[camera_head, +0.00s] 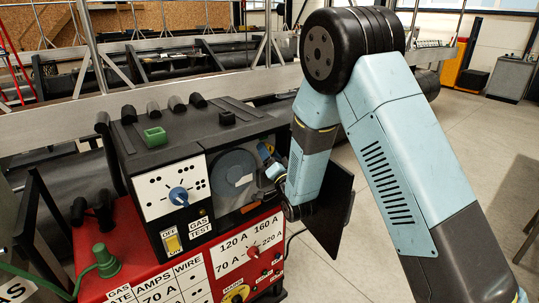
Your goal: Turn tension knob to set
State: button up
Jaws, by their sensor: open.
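A red and black welding machine stands at the left, with a white panel (173,188) of black dots and a blue knob (178,196) on it. Right of the panel is a round-reeled compartment (235,175) with its dark door (330,212) swung open at the right. No knob is labelled as the tension knob; I cannot tell which one it is. My gripper (265,172) is at the right side of this compartment, reaching leftwards. It is small here and partly hidden by my arm. It looks open, and I see nothing held in it. It is well right of the blue knob.
A yellow switch (173,243) sits under the dotted panel. A green plug (105,258) is at the lower left. Grey rails and pipes lie behind.

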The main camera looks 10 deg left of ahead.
jog(key=shift+c, duration=0.2)
jog(key=shift+d, duration=0.1)
jog(key=c, duration=1)
jog(key=shift+m+h, duration=0.4)
jog(key=shift+m, duration=0.3)
jog(key=o, duration=1)
jog(key=shift+o, duration=0.2)
jog(key=shift+s, duration=0.1)
jog(key=v, duration=1.3)
jog(key=shift+d+f, duration=0.2)
jog(key=shift+f, duration=0.1)
jog(key=shift+s, duration=0.2)
